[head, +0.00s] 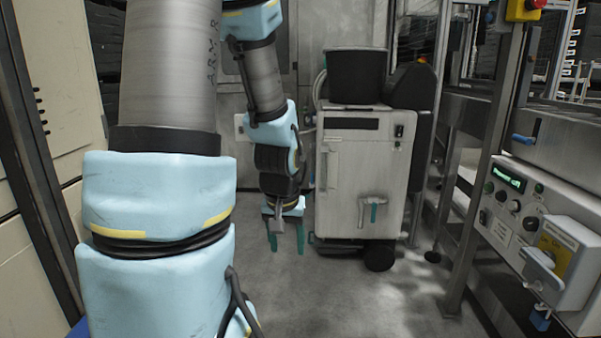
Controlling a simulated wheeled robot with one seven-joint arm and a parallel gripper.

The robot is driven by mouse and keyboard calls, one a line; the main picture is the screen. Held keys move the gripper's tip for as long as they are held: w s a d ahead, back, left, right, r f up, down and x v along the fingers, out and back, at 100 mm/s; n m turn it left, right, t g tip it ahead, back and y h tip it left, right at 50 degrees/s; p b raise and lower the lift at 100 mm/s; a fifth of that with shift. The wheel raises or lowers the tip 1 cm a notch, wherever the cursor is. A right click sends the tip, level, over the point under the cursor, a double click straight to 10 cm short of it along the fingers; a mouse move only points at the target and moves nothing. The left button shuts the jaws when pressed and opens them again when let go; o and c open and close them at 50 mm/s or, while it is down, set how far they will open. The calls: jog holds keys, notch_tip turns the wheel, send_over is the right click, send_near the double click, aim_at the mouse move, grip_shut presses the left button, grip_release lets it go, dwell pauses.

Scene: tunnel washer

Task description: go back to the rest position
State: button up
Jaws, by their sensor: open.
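My gripper (286,237) hangs in the middle of the head view with its two teal fingers pointing down. The fingers stand apart, and nothing shows between them. It appears in front of the grey floor, to the left of a pale wheeled cabinet (340,185). My arm comes down from the top of the view, and its large near links cover much of the left side. No separate object is held.
A black bin (357,75) stands on the cabinet. At right are a control panel (510,205) with a lit display, a grey switch box (562,262) and a metal post (492,150). Beige panels (55,90) line the left. Grey floor (340,290) is clear in front.

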jog(key=s+a+r+g, duration=0.1)
jog(key=s+a+r, duration=0.3)
jog(key=s, duration=0.2)
notch_tip(320, 180, up, 19)
jog(key=p, duration=2)
jog(key=shift+w+n, duration=0.3)
